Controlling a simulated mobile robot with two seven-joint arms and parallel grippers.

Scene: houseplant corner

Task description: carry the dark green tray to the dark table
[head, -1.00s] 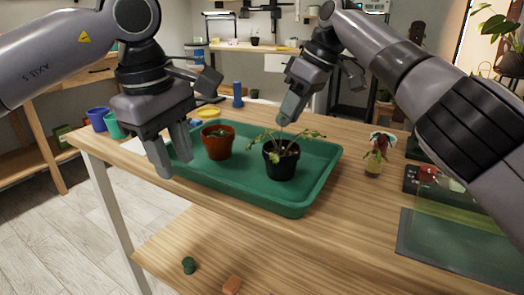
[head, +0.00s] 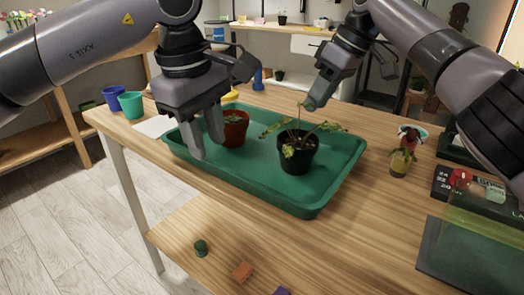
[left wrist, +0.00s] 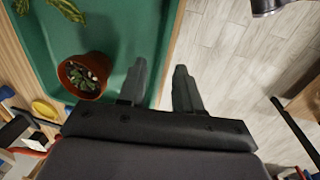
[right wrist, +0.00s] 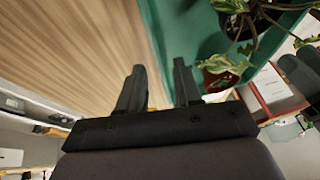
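The dark green tray (head: 262,186) rests on the wooden table. It holds a terracotta pot (head: 236,131) with a small succulent and a black pot (head: 297,155) with a leafy plant. My left gripper (head: 207,148) is open at the tray's near-left rim. In the left wrist view (left wrist: 160,85) one finger is over the tray and the other outside it. My right gripper (head: 316,98) is at the tray's far side. In the right wrist view (right wrist: 157,85) its fingers are apart, one over wood, one over the tray. Contact with the rims is unclear. I cannot clearly identify the dark table.
Blue (head: 115,97) and teal (head: 131,104) cups stand left of the tray. A small potted plant (head: 401,160) and dark seedling boxes (head: 465,190) lie right.

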